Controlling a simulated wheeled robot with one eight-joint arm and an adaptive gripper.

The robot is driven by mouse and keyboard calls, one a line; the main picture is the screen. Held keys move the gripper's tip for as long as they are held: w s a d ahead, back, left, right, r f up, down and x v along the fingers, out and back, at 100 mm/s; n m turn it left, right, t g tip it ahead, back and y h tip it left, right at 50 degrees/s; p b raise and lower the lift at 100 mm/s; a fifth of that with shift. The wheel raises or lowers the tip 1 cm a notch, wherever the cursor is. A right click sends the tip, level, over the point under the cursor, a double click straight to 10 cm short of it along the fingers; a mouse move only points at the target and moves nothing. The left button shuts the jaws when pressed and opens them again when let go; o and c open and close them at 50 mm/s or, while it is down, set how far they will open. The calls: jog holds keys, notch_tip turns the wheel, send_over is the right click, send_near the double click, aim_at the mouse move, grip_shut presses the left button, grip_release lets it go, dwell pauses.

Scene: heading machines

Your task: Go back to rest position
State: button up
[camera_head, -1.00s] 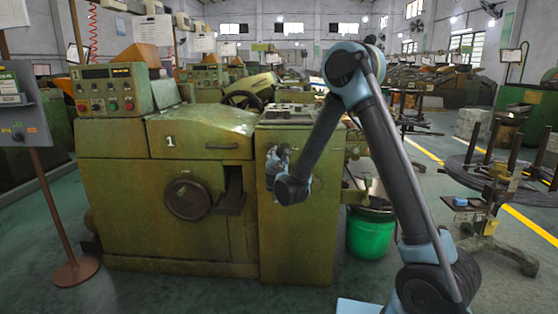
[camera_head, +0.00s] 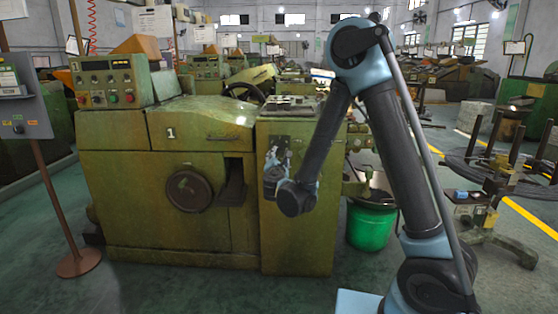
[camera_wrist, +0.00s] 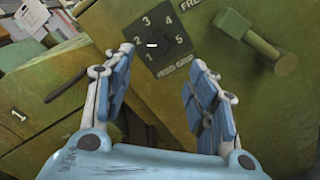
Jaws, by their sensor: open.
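My gripper (camera_wrist: 163,100) is open and empty in the wrist view, with its two blue-padded fingers apart. Between and beyond the fingers is the green machine's dark FEED GRIP dial plate (camera_wrist: 162,38), numbered 1 to 5. In the head view my arm bends down so that its wrist is in front of the right part of the green heading machine (camera_head: 200,225), marked 1. The gripper there is mostly hidden behind the wrist. I cannot tell the exact gap between the fingers and the machine.
A green bucket (camera_head: 370,225) stands on the floor right of the machine. A metal stand with a blue item (camera_head: 462,194) is further right. A sign post (camera_head: 52,205) stands at the left. A lever handle (camera_wrist: 262,42) sticks out near the dial. Floor in front is clear.

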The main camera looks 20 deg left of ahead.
jog(key=w+d+r+m+g+h, duration=0.1)
jog(key=d+m+g+h, duration=0.4)
jog(key=d, duration=1)
jog(key=w+d+r+m+h, duration=0.2)
jog(key=d+m, duration=0.5)
jog(key=d, duration=0.8)
jog(key=s+d+f+m+g+h, duration=0.1)
jog(key=s+d+m+g, duration=0.15)
jog(key=s+d, duration=0.35)
jog(key=s+d+f+m+g, duration=0.2)
jog(key=s+d+m, duration=0.2)
jog(key=d, duration=0.5)
jog(key=s+d+f+m+g+y, duration=0.1)
jog(key=s+f+m+g, duration=0.1)
jog(key=s, duration=0.5)
jog(key=s+d+f+m+g+y, duration=0.1)
jog(key=s+d+f+m+g, duration=0.1)
jog(key=s+m, duration=0.3)
jog(key=s+d+f+m+g+y, duration=0.1)
jog(key=s+f+m+g+y, duration=0.1)
jog(key=s, duration=0.9)
jog(key=shift+s+d+f+m, duration=0.15)
jog(key=shift+s+f+m, duration=0.1)
jog(key=shift+f+m, duration=0.6)
jog(key=shift+r, duration=0.1)
jog(key=shift+w+f, duration=0.2)
jog(key=shift+w, duration=0.3)
